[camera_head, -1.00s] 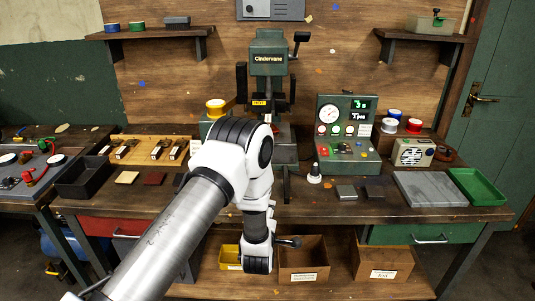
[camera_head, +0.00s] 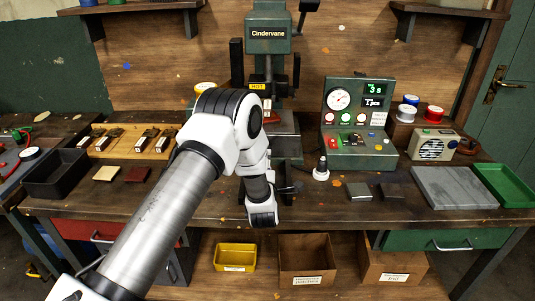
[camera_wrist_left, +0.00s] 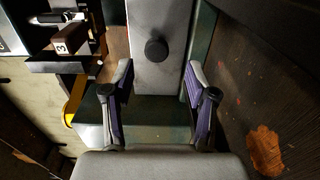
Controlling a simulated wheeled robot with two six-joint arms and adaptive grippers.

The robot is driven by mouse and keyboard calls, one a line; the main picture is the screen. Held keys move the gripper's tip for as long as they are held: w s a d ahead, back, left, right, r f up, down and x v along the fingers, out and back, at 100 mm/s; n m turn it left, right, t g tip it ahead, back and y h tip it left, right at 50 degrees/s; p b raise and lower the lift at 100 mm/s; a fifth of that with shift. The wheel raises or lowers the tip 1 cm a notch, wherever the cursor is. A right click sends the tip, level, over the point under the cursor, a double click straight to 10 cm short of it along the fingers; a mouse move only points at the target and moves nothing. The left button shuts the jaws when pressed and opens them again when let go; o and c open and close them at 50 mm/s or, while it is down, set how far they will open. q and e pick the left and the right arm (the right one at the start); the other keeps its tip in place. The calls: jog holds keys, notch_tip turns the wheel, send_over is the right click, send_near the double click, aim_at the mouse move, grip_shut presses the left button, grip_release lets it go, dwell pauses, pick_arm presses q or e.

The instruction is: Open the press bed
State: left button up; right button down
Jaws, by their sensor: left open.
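The green press (camera_head: 268,45) marked Cindervane stands at the back middle of the bench. A yellow HOT label (camera_head: 258,87) is on it. My arm hides part of its lower section and bed. My left arm comes in from the left, with its wrist at the bench's front edge below the press. Its fingers are hidden or unclear in the head view. In the left wrist view my left gripper (camera_wrist_left: 156,82) is open and empty. A black round knob (camera_wrist_left: 157,50) on a grey plate (camera_wrist_left: 157,75) shows beyond the fingertips, between them. My right gripper is out of view.
A control box (camera_head: 357,125) with a gauge and green display stands right of the press. A small black-and-white stamp-like tool (camera_head: 321,170) stands in front of it. A grey slab (camera_head: 452,188) and green tray (camera_head: 507,184) lie at right. Bins (camera_head: 306,262) sit on the lower shelf.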

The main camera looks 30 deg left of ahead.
aim_at(268, 134)
pick_arm(q)
jog(key=x, duration=0.4)
jog(key=p+x, duration=0.1)
jog(key=shift+w+a+r, duration=0.2)
jog(key=shift+w+r, duration=0.15)
jog(key=shift+w+a+f, duration=0.25)
jog(key=shift+w, duration=0.2)
jog(key=shift+s+r, duration=0.1)
grip_shut()
